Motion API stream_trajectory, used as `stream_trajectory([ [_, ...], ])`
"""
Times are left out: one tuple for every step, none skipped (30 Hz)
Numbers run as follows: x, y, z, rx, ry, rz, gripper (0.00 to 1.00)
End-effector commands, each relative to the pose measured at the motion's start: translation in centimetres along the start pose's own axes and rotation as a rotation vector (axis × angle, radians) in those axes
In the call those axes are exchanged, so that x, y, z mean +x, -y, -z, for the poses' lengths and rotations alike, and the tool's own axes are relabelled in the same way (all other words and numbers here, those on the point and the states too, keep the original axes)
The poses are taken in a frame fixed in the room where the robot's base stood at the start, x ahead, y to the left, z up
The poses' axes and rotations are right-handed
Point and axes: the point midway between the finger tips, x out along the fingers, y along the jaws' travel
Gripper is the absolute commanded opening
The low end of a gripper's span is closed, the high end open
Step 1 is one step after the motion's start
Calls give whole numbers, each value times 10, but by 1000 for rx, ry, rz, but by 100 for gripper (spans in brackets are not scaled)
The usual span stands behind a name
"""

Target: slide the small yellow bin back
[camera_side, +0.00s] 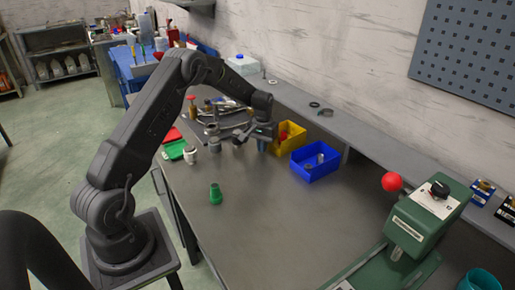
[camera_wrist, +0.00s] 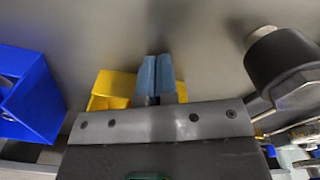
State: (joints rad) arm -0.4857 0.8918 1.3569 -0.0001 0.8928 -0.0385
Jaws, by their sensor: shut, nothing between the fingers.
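The small yellow bin (camera_side: 293,145) stands toward the back of the grey bench, just left of the blue bin, with something red inside it. In the wrist view the yellow bin (camera_wrist: 113,84) shows behind and to the left of my fingers, partly hidden by them and by the gripper body. My gripper (camera_side: 262,146) is at the left side of the yellow bin, low over the bench. Its two blue-grey fingers (camera_wrist: 157,62) are shut together with nothing between them. I cannot tell whether they touch the bin.
The blue bin (camera_side: 314,168) with small parts stands right of the yellow one. A green fitting (camera_side: 215,194) and a pale fitting (camera_side: 190,155) stand on the left part of the bench. A green press (camera_side: 425,220) is at right. The bench middle is clear.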

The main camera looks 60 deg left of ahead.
Motion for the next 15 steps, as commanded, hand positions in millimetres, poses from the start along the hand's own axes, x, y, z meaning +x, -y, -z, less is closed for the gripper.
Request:
stream_trajectory([
  [0,1,-2,0,0,0,0],
  [0,2,-2,0,1,0,0],
  [0,2,-3,0,1,0,0],
  [0,2,-4,0,0,0,0],
  [0,2,-4,0,0,0,0],
  [-1,2,-4,0,0,0,0],
  [-2,2,-4,0,-1,0,0],
  [-3,2,-3,0,-1,0,0],
  [-5,2,-3,0,-1,0,0],
  [-7,2,-3,0,-1,0,0],
  [-10,2,-3,0,-2,0,0],
  [-13,2,-3,0,-3,0,0],
  [-15,2,-3,0,-3,0,0],
  [-17,2,-3,0,-2,0,0],
  [-20,2,-3,0,-1,0,0],
])
